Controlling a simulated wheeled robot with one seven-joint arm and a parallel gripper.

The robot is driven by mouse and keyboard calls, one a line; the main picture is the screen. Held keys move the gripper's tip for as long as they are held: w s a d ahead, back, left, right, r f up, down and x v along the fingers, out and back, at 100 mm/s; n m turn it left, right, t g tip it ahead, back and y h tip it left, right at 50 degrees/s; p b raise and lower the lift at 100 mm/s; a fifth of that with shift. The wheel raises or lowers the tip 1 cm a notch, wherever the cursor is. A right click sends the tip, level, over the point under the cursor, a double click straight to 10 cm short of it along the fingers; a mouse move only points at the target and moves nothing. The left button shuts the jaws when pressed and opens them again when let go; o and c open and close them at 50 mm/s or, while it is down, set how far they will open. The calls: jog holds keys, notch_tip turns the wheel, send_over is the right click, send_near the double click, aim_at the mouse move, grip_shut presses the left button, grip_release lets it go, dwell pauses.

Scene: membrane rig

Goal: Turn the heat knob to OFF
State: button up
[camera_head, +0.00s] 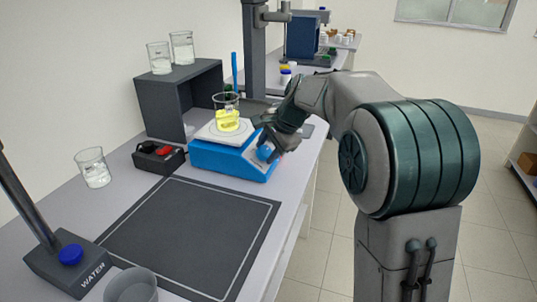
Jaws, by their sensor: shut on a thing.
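The blue hotplate (222,161) stands on the bench with a pale top plate. A glass beaker with yellow contents (228,119) stands on that plate, and a blue rod rises behind it. My gripper (267,149) is at the sloped front panel at the hotplate's right side. It is shut on the heat knob (264,153), a small blue knob mostly covered by the fingers. The knob's pointer and the OFF mark are too small and hidden to read.
A black mat (185,240) lies in front, clear. A dark box (165,157) with a red part sits left of the hotplate. Beakers stand on a grey shelf (180,100) and one glass beaker (93,168) on the bench. A WATER stand (65,265) is at front left.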

jog(key=n+b, duration=0.1)
jog(key=n, duration=0.1)
jog(key=n+b, duration=0.2)
jog(key=shift+s+f+t+y+b, duration=0.1)
jog(key=shift+f+t+y+b, duration=0.2)
jog(key=shift+f+y, duration=0.1)
jog(key=n+b, duration=0.3)
jog(key=n, duration=0.2)
jog(key=shift+d+y+b, duration=0.15)
jog(key=shift+y+b, duration=0.25)
jog(key=n+b, duration=0.3)
jog(key=n, duration=0.1)
jog(key=shift+f+n+y, duration=0.1)
jog(key=shift+n+y, duration=0.2)
jog(key=shift+y, duration=0.1)
jog(key=shift+d+n+y+b, duration=0.1)
jog(key=shift+n+y+b, duration=0.3)
jog(key=shift+n+b, duration=1)
jog(key=shift+n+p, duration=0.3)
jog(key=shift+n, duration=0.3)
jog(key=o, duration=1)
jog(key=shift+r, duration=0.2)
jog(key=shift+r, duration=0.1)
